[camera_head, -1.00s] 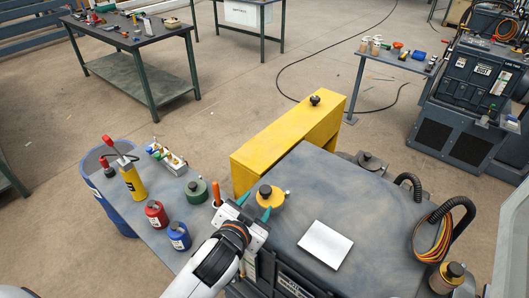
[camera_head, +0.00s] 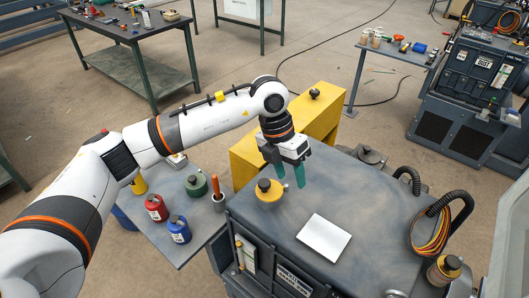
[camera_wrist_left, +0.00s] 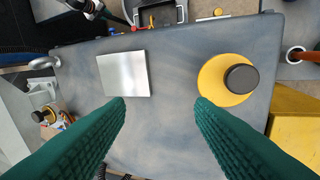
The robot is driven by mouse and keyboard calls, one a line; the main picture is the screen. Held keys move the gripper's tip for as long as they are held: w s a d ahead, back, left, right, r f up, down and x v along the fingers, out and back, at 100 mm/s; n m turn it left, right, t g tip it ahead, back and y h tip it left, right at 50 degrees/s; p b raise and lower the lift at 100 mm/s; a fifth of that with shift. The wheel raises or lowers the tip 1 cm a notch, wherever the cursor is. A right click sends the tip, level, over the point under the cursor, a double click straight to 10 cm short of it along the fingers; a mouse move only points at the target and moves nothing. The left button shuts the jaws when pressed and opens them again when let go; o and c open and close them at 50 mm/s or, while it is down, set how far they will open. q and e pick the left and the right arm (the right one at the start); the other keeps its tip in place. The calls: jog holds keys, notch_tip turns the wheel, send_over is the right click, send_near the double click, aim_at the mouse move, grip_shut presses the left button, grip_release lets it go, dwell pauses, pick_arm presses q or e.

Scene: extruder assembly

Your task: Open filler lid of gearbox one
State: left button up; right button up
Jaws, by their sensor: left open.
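The gearbox (camera_head: 275,215) is a dark grey box with a scuffed blue-grey top. Its filler lid (camera_head: 268,200) is a round yellow disc with a black knob, lying at the top's left side. In the left wrist view the lid (camera_wrist_left: 215,88) is at the upper right, ahead of the right fingertip. My left gripper (camera_head: 290,177) has green fingers, spread apart with nothing between them. It hangs above the gearbox top, just right of the lid and apart from it. My right gripper is not in view.
A white plate (camera_head: 323,239) lies on the gearbox top. A yellow housing (camera_head: 310,122) stands behind. A side table (camera_head: 188,215) on the left holds a red can (camera_head: 156,208), a blue can (camera_head: 179,230) and a green spool (camera_head: 196,186). Hoses and cables (camera_head: 433,230) are at the right.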

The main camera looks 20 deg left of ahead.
aim_at(264, 182)
pick_arm(q)
jog(key=a+y, duration=0.1)
jog(key=a, duration=0.1)
jog(key=w+a+r+y, duration=0.1)
jog(key=a, duration=0.1)
jog(key=a+n+y, duration=0.1)
jog(key=a, duration=0.1)
jog(key=shift+w+a+r, duration=0.3)
jog(key=shift+w+r, duration=0.1)
jog(key=shift+a+f, duration=0.1)
jog(key=shift+f, duration=0.1)
notch_tip(264, 182, down, 8)
jog(key=b, duration=0.3)
jog(key=shift+r+b, duration=0.15)
jog(key=shift+b, duration=0.15)
jog(key=shift+b, duration=0.3)
jog(key=shift+c, duration=0.2)
jog(key=c, duration=0.6)
